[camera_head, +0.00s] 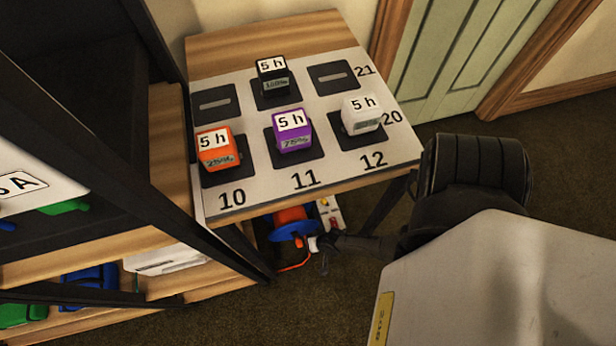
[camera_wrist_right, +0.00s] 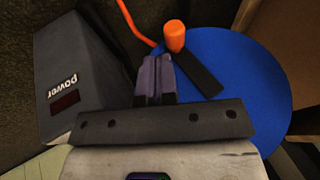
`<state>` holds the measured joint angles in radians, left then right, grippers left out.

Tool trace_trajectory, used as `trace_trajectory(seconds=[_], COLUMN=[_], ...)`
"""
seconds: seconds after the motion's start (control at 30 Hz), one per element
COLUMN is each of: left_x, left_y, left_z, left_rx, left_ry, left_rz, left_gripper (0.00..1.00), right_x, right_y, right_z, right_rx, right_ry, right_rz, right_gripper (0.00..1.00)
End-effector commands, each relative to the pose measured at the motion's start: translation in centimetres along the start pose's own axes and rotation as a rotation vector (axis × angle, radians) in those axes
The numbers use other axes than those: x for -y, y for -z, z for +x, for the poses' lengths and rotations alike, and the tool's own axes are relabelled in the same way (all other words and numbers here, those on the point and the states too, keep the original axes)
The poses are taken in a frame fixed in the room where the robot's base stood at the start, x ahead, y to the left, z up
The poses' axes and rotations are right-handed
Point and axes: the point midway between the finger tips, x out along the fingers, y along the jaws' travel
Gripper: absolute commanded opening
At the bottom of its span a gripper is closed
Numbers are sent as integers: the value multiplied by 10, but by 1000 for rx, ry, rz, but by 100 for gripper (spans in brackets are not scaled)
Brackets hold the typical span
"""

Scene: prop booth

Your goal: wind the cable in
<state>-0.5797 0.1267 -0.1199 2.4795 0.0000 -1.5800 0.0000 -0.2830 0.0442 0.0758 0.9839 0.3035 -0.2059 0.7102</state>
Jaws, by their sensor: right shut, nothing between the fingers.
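The cable reel sits under the table, with an orange drum (camera_head: 291,214) and a blue side disc (camera_head: 288,232). In the right wrist view the blue disc (camera_wrist_right: 255,95) fills the right side, with a dark crank arm (camera_wrist_right: 205,75) and an upright orange handle (camera_wrist_right: 174,36). An orange cable (camera_head: 295,266) trails on the floor and also shows in the right wrist view (camera_wrist_right: 133,22). My right gripper (camera_wrist_right: 155,65) is shut and empty, its fingertips close to the handle; touching cannot be told. In the head view it is small beside the reel (camera_head: 318,244). My left gripper is out of view.
A dark grey box marked "power" (camera_wrist_right: 85,75) stands left of the fingers. The table (camera_head: 240,45) above the reel bears several "5 h" blocks, including a purple one (camera_head: 291,131). Its dark legs and the shelf unit (camera_head: 165,140) crowd the left. Floor is open below.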

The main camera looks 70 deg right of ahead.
Motion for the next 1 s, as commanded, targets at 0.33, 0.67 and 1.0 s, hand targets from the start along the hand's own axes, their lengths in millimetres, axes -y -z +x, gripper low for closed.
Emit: trace_trajectory(seconds=[0.33,0.67,1.0], left_x=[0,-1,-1], left_y=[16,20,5], left_z=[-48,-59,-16], left_rx=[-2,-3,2], left_ry=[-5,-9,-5], left_rz=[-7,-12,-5], left_gripper=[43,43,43], right_x=[2,-1,-5], right_y=[2,-1,-4], right_z=[-69,-91,-56], right_rx=[0,-2,-58], right_ry=[-1,1,21], right_rz=[1,-3,-123], right_gripper=[0,0,0])
